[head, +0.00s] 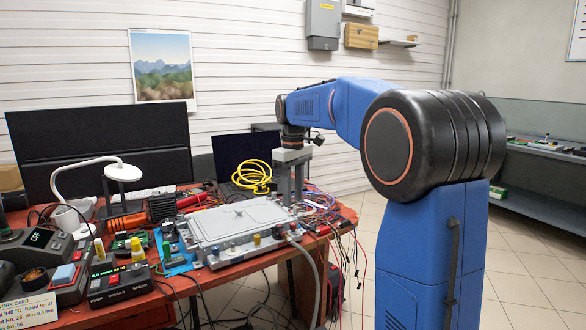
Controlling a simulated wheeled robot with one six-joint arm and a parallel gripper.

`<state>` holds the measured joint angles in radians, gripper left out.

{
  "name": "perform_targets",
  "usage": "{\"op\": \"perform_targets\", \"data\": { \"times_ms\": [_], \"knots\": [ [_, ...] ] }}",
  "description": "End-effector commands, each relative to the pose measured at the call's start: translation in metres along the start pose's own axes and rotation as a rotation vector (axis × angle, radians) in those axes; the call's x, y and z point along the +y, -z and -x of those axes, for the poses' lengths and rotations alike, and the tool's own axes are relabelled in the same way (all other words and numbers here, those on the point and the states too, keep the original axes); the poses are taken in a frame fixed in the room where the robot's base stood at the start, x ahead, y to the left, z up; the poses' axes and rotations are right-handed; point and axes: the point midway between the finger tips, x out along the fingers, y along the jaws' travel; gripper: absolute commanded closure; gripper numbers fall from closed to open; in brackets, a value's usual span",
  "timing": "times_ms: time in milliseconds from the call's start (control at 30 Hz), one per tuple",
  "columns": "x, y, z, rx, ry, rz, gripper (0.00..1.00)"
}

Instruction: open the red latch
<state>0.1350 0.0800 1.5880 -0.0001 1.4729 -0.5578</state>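A flat grey metal unit (238,222) with a lidded top lies on the red-brown workbench. Small fittings line its front side, among them a yellow one (257,240) and a dark blue one (215,250). A grey hose (308,257) runs from its front right corner down past the bench edge. My gripper (291,203) points down at the unit's back right corner. Its grey fingers show, but the gap between them and anything there are too small to read. I cannot make out a red latch for certain; it may be hidden or too small.
A bundle of coloured wires (322,208) lies right of the unit. A yellow cable coil (252,176) is behind it, by a dark laptop (238,152). A white lamp (122,172), a black power box (120,284) and tools crowd the left. The floor at right is mostly clear.

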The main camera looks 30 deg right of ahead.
Motion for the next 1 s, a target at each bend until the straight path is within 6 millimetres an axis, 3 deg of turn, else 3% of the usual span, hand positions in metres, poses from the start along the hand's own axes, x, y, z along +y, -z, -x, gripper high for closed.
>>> {"op": "perform_targets", "data": {
  "times_ms": [200, 433, 633, 1000],
  "knots": [
    [0.001, 0.001, 0.044, 0.002, -0.001, 0.0, 0.66],
    [0.001, 0.001, 0.077, 0.001, -0.001, 0.0, 0.66],
    [0.0, 0.0, 0.089, 0.0, 0.0, 0.0, 0.66],
    [0.0, 0.0, 0.089, 0.0, 0.0, 0.0, 0.66]
  ]
}}
